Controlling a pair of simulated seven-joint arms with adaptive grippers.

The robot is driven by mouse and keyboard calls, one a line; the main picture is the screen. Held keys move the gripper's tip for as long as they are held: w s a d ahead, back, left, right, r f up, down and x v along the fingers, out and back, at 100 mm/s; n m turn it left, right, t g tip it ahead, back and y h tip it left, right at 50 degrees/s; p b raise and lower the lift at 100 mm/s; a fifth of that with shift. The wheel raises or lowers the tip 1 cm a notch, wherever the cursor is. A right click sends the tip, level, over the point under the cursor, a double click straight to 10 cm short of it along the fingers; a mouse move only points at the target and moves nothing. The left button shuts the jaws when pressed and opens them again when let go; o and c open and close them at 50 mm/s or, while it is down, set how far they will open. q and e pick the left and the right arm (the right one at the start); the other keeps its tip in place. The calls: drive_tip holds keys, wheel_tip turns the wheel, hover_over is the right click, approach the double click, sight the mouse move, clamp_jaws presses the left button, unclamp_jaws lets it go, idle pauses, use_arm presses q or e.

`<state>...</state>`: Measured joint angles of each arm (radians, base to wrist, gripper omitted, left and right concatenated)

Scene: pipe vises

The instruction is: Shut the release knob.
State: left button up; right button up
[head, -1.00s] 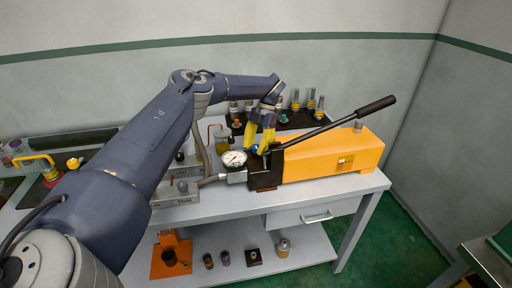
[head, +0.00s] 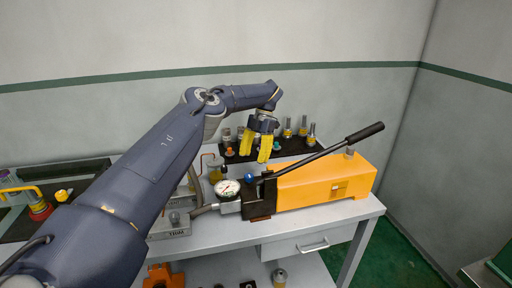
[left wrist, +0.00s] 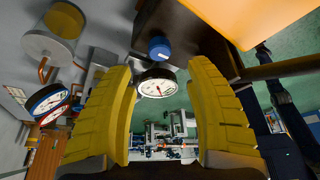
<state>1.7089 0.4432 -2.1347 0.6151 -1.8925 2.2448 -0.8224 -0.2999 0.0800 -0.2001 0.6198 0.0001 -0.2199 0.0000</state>
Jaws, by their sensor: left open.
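The release knob is a small blue knob (head: 249,178) on the black front block of the orange hand pump (head: 325,183), beside the pressure gauge (head: 228,188). My left gripper (head: 256,152) has yellow fingers, is open and empty, and hangs above the knob, apart from it. In the left wrist view the blue knob (left wrist: 159,47) shows beyond the gap between the open fingertips (left wrist: 160,68), with the white gauge (left wrist: 156,84) near it. My right gripper is not in view.
The pump's long black lever (head: 325,153) slants up to the right. A dark rack (head: 285,147) with several fittings stands behind the pump. A hose (head: 203,209) runs from the gauge to the left. The bench's front right top is clear.

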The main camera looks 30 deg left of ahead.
use_arm(q)
drive_tip(key=shift+v, duration=2)
